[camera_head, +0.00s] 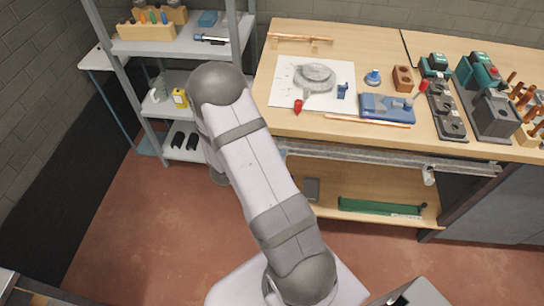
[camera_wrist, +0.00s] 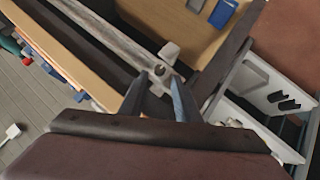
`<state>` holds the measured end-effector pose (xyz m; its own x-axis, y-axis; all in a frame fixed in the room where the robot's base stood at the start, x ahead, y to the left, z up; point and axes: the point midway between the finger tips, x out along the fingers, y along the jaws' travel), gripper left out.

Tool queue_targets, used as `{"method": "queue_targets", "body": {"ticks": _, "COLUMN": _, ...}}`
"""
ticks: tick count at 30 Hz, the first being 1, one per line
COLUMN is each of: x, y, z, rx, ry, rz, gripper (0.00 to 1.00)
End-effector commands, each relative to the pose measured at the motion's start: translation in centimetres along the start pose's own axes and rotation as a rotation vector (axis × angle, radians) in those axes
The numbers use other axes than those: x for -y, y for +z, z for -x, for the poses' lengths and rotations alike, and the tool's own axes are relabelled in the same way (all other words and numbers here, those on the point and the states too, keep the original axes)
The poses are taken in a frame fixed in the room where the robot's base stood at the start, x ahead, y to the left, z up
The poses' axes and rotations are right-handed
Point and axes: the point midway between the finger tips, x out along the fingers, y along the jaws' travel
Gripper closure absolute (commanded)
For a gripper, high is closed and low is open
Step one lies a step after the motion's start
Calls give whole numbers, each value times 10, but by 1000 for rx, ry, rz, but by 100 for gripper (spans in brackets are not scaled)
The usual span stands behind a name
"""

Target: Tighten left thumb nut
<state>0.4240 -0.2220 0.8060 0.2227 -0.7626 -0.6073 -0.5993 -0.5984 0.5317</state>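A metal rail (camera_head: 390,158) runs along the front of the workbench below its top. A pale knob-like part (camera_head: 428,176) hangs at its right end; the left end is hidden behind my arm in the head view. In the wrist view the rail (camera_wrist: 112,32) ends close to my gripper (camera_wrist: 160,78), with a small dark round spot at that end. A small pale block (camera_wrist: 169,51) sits beside this end; I cannot tell whether it is the left thumb nut. My gripper's two dark fingers stand apart, with nothing clearly held between them. The gripper is hidden in the head view.
The bench top (camera_head: 340,128) holds a white sheet (camera_head: 335,102) with a round grey part, a blue tool (camera_head: 385,107) and several dark fixtures. A grey shelf unit (camera_head: 125,85) stands close at left. A green bar (camera_head: 380,207) lies on the lower shelf. Floor in front is clear.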

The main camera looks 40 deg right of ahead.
Motion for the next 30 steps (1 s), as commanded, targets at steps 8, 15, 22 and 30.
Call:
{"method": "queue_targets", "body": {"ticks": 8, "x": 3, "y": 3, "z": -29, "rx": 0, "ry": 0, "rz": -3, "gripper": 70}}
{"method": "queue_targets", "body": {"ticks": 15, "x": 0, "y": 0, "z": -40, "rx": 0, "ry": -1, "rz": -1, "gripper": 70}}
{"method": "queue_targets", "body": {"ticks": 22, "x": 0, "y": 0, "z": -42, "rx": 0, "ry": -2, "rz": -1, "gripper": 70}}
{"method": "queue_targets", "body": {"ticks": 30, "x": 1, "y": 0, "z": -42, "rx": 0, "ry": -2, "rz": -1, "gripper": 70}}
